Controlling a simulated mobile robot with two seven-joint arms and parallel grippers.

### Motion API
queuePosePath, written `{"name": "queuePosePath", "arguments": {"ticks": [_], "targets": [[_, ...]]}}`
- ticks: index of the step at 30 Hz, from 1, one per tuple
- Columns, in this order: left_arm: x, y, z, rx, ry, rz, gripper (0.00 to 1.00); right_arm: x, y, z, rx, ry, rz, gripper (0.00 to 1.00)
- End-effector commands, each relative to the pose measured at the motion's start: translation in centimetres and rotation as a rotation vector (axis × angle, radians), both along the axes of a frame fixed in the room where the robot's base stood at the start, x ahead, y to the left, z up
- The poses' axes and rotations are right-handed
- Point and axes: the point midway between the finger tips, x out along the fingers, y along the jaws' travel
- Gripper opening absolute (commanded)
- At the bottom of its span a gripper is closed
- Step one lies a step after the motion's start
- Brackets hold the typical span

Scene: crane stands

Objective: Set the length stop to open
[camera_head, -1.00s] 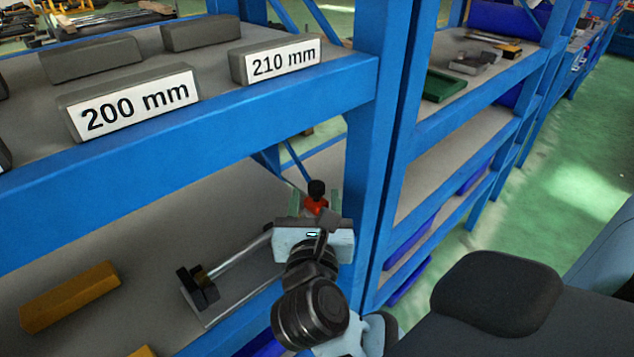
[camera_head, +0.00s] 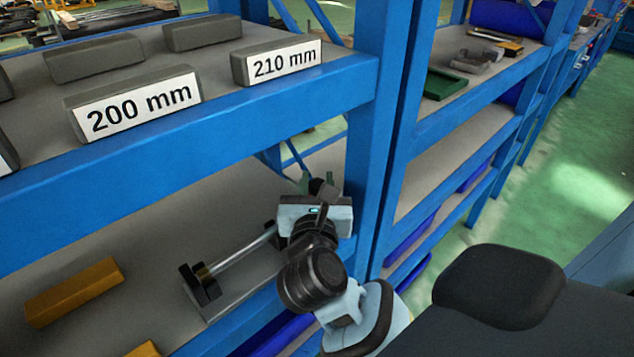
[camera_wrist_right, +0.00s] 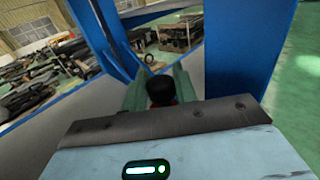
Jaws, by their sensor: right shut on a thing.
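The length stop (camera_head: 240,252) lies on the lower shelf, with a bright rod and a black end block (camera_head: 200,287) at its near left end. My right gripper (camera_head: 318,182) is at its far right end. In the right wrist view its green fingers (camera_wrist_right: 160,95) stand either side of a black-topped knob (camera_wrist_right: 160,88) with a little red below, and are shut on it. My gripper's pale body hides most of the knob and that end of the stop in the head view. My left gripper is not in view.
A blue rack post (camera_head: 375,130) stands just right of my right gripper. The upper shelf's blue beam (camera_head: 200,150) runs above the stop. Grey blocks labelled 200 mm (camera_head: 135,105) and 210 mm (camera_head: 277,65) sit on the upper shelf. A yellow block (camera_head: 75,292) lies on the lower shelf.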

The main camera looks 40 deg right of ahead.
Motion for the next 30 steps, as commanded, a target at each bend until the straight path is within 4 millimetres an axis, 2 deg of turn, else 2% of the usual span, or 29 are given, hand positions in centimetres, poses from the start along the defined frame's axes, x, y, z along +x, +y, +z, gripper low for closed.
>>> {"name": "queuePosePath", "arguments": {"ticks": [20, 21, 26, 30], "targets": [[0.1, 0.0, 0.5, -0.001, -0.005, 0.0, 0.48, 0.1, -1.3, 0.1, -0.001, -0.002, -0.004, 0.0], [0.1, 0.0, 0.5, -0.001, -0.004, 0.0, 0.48, 0.1, -1.3, 0.1, -0.001, -0.002, -0.004, 0.29], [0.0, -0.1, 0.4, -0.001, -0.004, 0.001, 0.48, 0.1, -1.3, 0.1, -0.001, -0.001, -0.004, 0.48], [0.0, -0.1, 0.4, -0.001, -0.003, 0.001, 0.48, 0.0, -1.4, 0.0, 0.0, 0.0, -0.005, 0.48]]}}
